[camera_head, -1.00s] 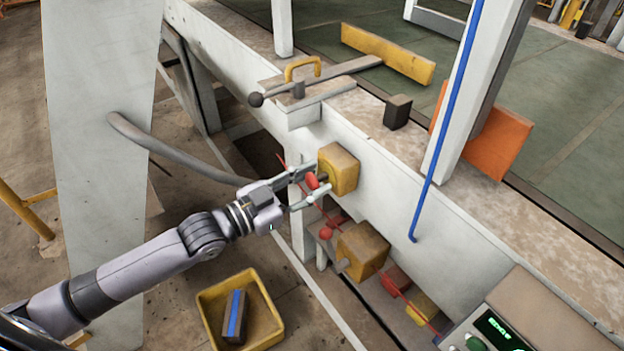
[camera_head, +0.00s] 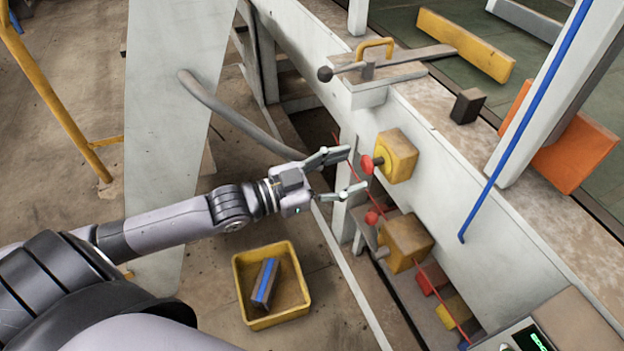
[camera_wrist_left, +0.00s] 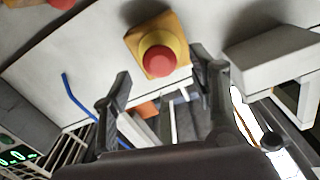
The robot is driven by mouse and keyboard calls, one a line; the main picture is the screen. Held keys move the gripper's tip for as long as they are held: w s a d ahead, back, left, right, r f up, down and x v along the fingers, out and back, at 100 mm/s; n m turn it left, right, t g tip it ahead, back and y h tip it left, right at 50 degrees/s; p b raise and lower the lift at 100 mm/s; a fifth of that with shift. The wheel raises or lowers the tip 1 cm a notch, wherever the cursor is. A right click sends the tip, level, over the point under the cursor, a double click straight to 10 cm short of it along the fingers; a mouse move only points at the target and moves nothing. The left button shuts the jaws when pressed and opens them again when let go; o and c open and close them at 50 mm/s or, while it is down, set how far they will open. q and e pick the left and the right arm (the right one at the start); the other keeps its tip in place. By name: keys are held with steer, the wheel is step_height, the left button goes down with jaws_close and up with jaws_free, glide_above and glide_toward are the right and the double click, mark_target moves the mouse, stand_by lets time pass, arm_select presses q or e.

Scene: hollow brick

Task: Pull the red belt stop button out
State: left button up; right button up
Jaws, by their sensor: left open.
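My right gripper is not in view.
Below is a brownish-yellow box (camera_head: 405,243) with a red ball (camera_head: 371,217) beside it and a thin red cord. A lever (camera_head: 410,59) lies above on the beam. A grey hose (camera_head: 235,118) curves behind my arm. A yellow bin (camera_head: 290,313) stands on the floor.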

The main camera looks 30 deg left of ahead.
arm_select(q)
steer(key=v, duration=0.8)
stand_by(0.6)
